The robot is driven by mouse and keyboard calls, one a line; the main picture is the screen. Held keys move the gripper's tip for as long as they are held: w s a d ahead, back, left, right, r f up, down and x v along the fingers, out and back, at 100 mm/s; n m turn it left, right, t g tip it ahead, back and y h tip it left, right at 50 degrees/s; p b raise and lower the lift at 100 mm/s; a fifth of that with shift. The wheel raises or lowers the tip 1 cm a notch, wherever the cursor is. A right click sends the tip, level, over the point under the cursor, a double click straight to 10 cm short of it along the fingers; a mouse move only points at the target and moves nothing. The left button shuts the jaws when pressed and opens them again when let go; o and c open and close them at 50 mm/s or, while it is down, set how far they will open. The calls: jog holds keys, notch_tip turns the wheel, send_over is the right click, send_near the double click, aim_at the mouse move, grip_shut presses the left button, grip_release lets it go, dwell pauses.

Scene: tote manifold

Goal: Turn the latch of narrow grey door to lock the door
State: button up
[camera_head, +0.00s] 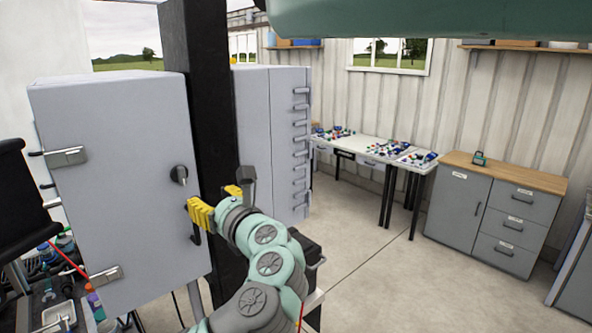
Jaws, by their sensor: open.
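The narrow grey door (115,200) is on the front of a pale grey cabinet at the left and looks closed. Its latch (180,174), a dark knob on a round metal plate, sits near the door's right edge. My gripper (215,202), with yellow fingers, is open just below and to the right of the latch, seemingly apart from it. A dark bar-like handle (195,236) shows below the gripper, partly hidden by it. The fine angle of the latch is too small to tell.
Metal hinges (66,156) are on the door's left side. A black post (205,100) stands right beside the door. A second grey cabinet (285,140) is behind it. A workbench (370,150) and drawer cabinet (495,205) stand at the right, with free floor before them.

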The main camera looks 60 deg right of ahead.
jog(key=p, duration=0.6)
send_near(183, 177)
jog(key=x, duration=0.4)
jog(key=shift+w+r, duration=0.2)
jog(key=shift+w, duration=0.15)
jog(key=shift+p+x, duration=0.65)
jog(key=shift+x, duration=0.95)
jog(key=shift+f+x, duration=0.2)
jog(key=shift+x, duration=1.2)
jog(key=shift+d, duration=0.1)
jog(key=shift+c, duration=0.2)
grip_shut()
